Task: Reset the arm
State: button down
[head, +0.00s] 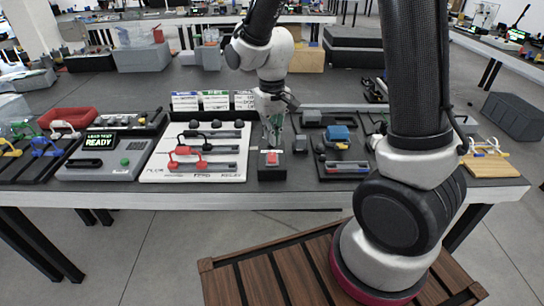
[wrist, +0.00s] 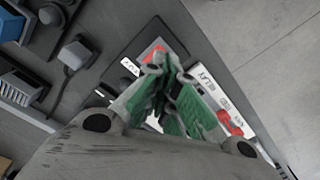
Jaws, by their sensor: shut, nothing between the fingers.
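My gripper (head: 272,140) points down over the table, just above and behind a red button (head: 272,158) on a small black box (head: 271,174). In the wrist view my gripper (wrist: 170,65) shows green-padded fingers drawn together with nothing between them. The red button (wrist: 152,52) peeks out beside the fingertips and is partly hidden by them. I cannot tell whether the tips touch the box. My arm comes down from the top of the head view.
Left of the box is a white board (head: 195,152) with red and black connectors, then a grey console (head: 105,160) with a lit "READY" display. Right is a dark panel (head: 341,152) with a blue block (head: 338,133). A wooden board (head: 487,165) lies at the right end.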

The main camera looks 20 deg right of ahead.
jog(key=shift+r, duration=0.35)
jog(key=s+d+r+m+t, duration=0.1)
jog(key=s+d+r+t, duration=0.1)
jog(key=s+d+r, duration=0.5)
jog(key=s+d+r+m+t, duration=0.1)
jog(key=s+d+r+t, duration=0.1)
jog(key=s+d+r, duration=0.5)
jog(key=s+r, duration=0.4)
jog(key=s, duration=0.1)
jog(key=shift+d+r, duration=0.25)
jog(key=shift+d, duration=0.15)
